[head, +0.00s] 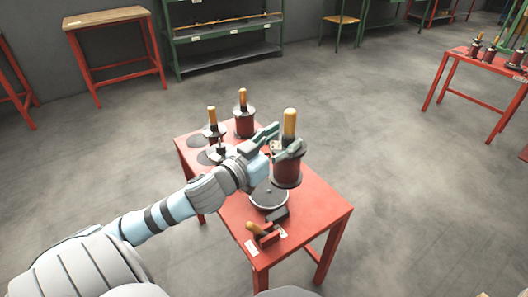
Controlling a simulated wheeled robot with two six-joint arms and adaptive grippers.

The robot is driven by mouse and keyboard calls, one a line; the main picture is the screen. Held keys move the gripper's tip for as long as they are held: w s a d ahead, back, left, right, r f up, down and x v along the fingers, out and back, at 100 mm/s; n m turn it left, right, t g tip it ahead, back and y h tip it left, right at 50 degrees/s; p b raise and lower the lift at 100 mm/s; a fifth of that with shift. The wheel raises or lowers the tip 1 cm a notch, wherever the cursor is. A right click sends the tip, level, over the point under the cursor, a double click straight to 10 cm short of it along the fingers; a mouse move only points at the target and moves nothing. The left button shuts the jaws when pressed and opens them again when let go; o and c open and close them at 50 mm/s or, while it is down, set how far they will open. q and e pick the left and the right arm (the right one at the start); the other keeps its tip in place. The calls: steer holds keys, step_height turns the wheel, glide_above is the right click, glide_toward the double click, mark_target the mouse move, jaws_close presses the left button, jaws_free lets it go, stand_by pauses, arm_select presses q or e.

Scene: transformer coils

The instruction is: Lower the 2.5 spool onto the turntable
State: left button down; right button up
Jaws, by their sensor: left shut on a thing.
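My left gripper (281,142) is shut on a dark red spool (287,168) with dark flanges and an upright wooden handle. I take it as the 2.5 spool; no number is readable. The spool is upright. In the head view its lower flange overlaps the upper right edge of the round grey turntable (268,199) on the red table. The spool appears raised, but I cannot tell the exact gap. My right gripper is not in view.
A wooden-handled tool (262,233) lies by the front edge of the red table (320,205). The table's right side is clear.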

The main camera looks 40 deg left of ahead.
arm_select(q)
steer(key=a+f+n+g+y+b, duration=0.1)
steer(key=a+f+n+y+b, duration=0.3)
steer(key=f, duration=0.6)
steer(key=a+y+b, duration=0.2)
steer(key=y+b, duration=0.1)
steer(key=shift+w+f+n, duration=0.15)
steer(key=shift+w+n, duration=0.25)
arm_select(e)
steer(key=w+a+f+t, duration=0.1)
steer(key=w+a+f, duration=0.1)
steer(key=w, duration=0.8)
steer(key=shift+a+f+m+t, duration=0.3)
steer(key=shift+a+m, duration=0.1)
arm_select(q)
steer(key=shift+s, duration=0.1)
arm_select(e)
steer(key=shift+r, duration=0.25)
arm_select(q)
steer(key=shift+f+b, duration=0.5)
steer(key=shift+f, duration=0.2)
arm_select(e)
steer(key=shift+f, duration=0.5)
arm_select(q)
steer(key=c, duration=0.7)
jaws_free()
steer(key=shift+s, duration=0.1)
